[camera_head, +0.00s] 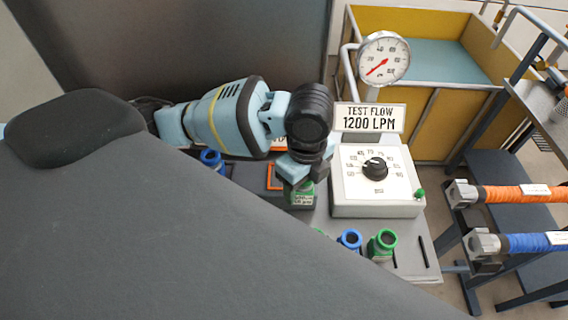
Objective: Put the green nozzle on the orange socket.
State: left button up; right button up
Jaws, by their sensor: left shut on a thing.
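My left gripper (302,172) points down over the pump panel and is shut on a green nozzle (302,197) with a pale label. The orange socket (272,177) shows as an orange-edged square on the panel, just left of the held nozzle and partly hidden by my gripper. The nozzle appears beside the socket; I cannot tell whether it touches the panel. Another green piece (382,245) with a round open top stands nearer the front. My right gripper is not in view.
A blue piece (350,240) stands beside the front green one, and another blue piece (211,158) is at the left. The white dial box (377,208) is close to the right of my gripper, below the flow sign (368,118) and gauge (383,58). Hoses (512,193) lie farther right.

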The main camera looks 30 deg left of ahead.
pick_arm(q)
jog(key=w+a, duration=0.1)
jog(key=a, duration=0.1)
jog(key=w+a, duration=0.2)
jog(key=a, duration=0.1)
jog(key=w+a, duration=0.1)
jog(key=a, duration=0.1)
jog(key=shift+w+a+f, duration=0.2)
jog(key=shift+w+f, duration=0.1)
jog(key=shift+f, duration=0.1)
jog(key=shift+w+a+f, duration=0.1)
jog(key=shift+a+f, duration=0.1)
jog(key=shift+a, duration=0.05)
jog(key=shift+f, duration=1.55)
jog(key=shift+f, duration=0.1)
jog(key=o, duration=1.1)
jog(key=shift+f, duration=0.1)
notch_tip(320, 180, up, 12)
jog(key=shift+r+p, duration=0.2)
jog(key=shift+p, duration=0.15)
